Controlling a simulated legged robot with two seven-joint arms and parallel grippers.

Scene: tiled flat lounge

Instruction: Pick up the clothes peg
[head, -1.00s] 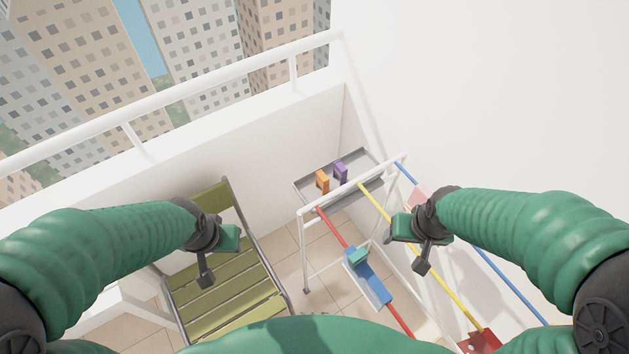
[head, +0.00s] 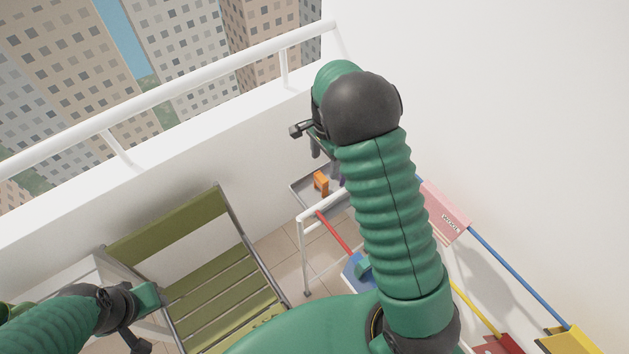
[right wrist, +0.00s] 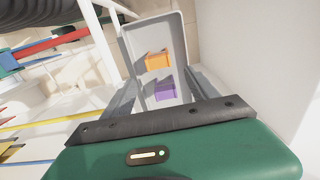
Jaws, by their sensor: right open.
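An orange peg (head: 321,183) sits on a grey tray (head: 302,193) at the far end of the drying rack. A purple peg (right wrist: 166,91) lies beside it in the right wrist view, which also shows the orange peg (right wrist: 157,61). In the head view my right arm hides most of the purple peg. A teal peg (head: 362,268) is on a blue cloth on the rack. My right gripper (head: 310,142) is open and empty above the tray, its fingers pointing down towards it. My left gripper (head: 142,318) is low at the left by the chair; its jaw opening is unclear.
A green slatted chair (head: 215,285) stands at the left. A white wall and railing (head: 190,88) close off the far side.

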